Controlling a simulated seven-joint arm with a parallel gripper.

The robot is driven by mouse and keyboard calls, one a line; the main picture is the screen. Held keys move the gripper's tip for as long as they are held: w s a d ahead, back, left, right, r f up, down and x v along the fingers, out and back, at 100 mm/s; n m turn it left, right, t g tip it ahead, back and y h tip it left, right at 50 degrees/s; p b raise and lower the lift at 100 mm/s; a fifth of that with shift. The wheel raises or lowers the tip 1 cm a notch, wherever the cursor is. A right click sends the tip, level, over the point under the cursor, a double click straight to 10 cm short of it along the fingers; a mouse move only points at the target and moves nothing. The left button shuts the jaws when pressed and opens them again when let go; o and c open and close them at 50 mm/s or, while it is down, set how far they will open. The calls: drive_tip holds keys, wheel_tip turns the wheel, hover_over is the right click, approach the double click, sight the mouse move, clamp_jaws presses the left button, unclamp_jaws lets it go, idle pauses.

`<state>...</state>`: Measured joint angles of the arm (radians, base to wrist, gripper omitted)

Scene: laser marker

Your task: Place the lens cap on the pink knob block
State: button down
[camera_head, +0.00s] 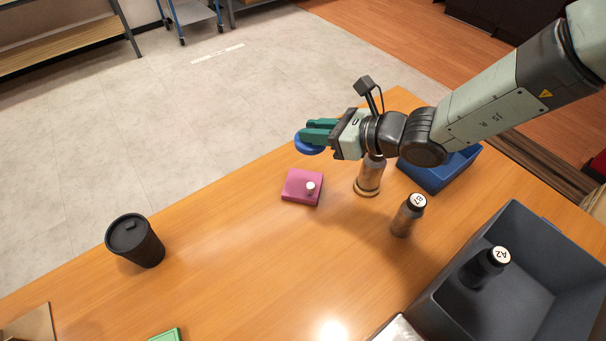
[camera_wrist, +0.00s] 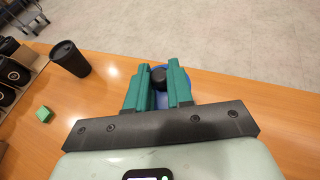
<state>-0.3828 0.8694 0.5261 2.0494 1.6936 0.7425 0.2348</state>
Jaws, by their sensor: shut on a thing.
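My gripper (camera_head: 316,134) is shut on the lens cap (camera_head: 307,148), a blue disc with a black knob. In the wrist view the cap (camera_wrist: 160,98) shows between the green fingers (camera_wrist: 157,68), its black knob between them. The fingers hide part of it. The pink knob block (camera_head: 297,180) lies on the table with a small white knob (camera_head: 310,187) on top. In the head view, the held cap appears just above the block in the picture, raised and apart from it. The block is not visible in the wrist view.
A brown bottle (camera_head: 370,176) on a gold-coloured base stands right of the block, partly behind my arm. Another labelled bottle (camera_head: 406,217), a blue tray (camera_head: 440,180) and a grey bin (camera_head: 440,304) are further right. A black tumbler (camera_head: 137,243) stands left. Table between is clear.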

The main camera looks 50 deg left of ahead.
sight(314, 185)
wheel_tip(314, 185, down, 14)
drive_tip(key=shift+w, duration=0.1)
idle(0.5)
drive_tip(key=shift+f, duration=0.55)
drive_tip(key=c, duration=1)
unclamp_jaws()
drive_tip(key=shift+r, duration=0.35)
drive_tip(key=v, duration=1.2)
drive_tip(key=shift+r, duration=0.25)
